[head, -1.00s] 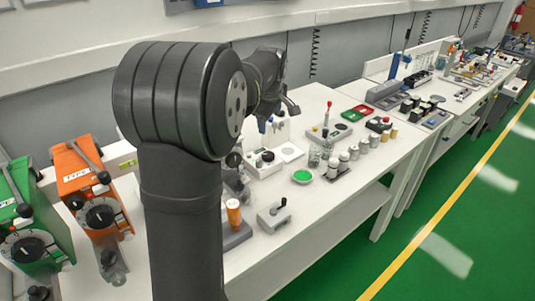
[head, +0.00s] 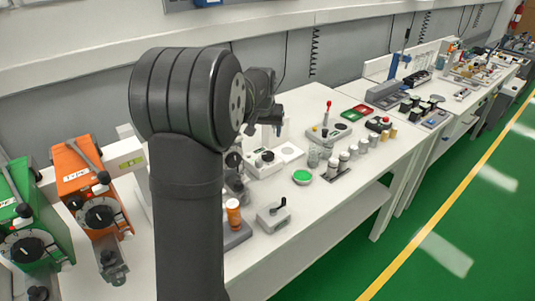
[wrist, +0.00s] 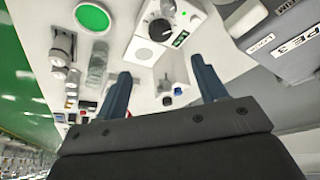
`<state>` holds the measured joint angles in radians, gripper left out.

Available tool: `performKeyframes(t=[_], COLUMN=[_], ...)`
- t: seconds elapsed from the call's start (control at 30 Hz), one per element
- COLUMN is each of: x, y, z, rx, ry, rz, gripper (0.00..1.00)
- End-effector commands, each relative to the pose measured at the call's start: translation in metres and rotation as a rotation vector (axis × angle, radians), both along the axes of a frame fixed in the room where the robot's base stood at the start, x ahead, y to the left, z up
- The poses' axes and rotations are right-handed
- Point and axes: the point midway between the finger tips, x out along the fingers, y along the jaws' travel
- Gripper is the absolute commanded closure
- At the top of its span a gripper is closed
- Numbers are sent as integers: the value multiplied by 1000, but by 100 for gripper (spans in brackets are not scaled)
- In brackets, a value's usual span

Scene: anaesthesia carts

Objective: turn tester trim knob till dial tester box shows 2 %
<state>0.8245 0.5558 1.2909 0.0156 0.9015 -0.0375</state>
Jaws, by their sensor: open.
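A white box with a black knob, which looks like the tester box (wrist: 138,46), is at the top centre of the wrist view. Its black trim knob (wrist: 160,30) faces the camera, and a small green display (wrist: 180,39) sits beside the knob, too small to read. In the head view the white box (head: 262,170) stands on the bench just right of my arm. My gripper (wrist: 161,67) is open and empty, its two blue fingers spread apart below the box in the wrist view. In the head view my gripper is above the bench, partly hidden by my arm.
A green round pad (head: 302,177) and a grey block with a lever (head: 273,216) lie near the bench front. Orange (head: 74,172) and green (head: 28,232) vaporizer-like units stand at left. Several jars stand to the right.

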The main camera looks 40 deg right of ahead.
Motion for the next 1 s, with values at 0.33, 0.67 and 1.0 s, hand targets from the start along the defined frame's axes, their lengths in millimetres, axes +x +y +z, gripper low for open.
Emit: performKeyframes(t=[0.33, 0.67, 1.0], x=[20, 36, 40], y=[-20, -36, -41], z=[-72, -125, -140], rx=[3, 1, 0], ry=[4, 2, 1], rz=[2, 2, 2], gripper=[35, 35, 35])
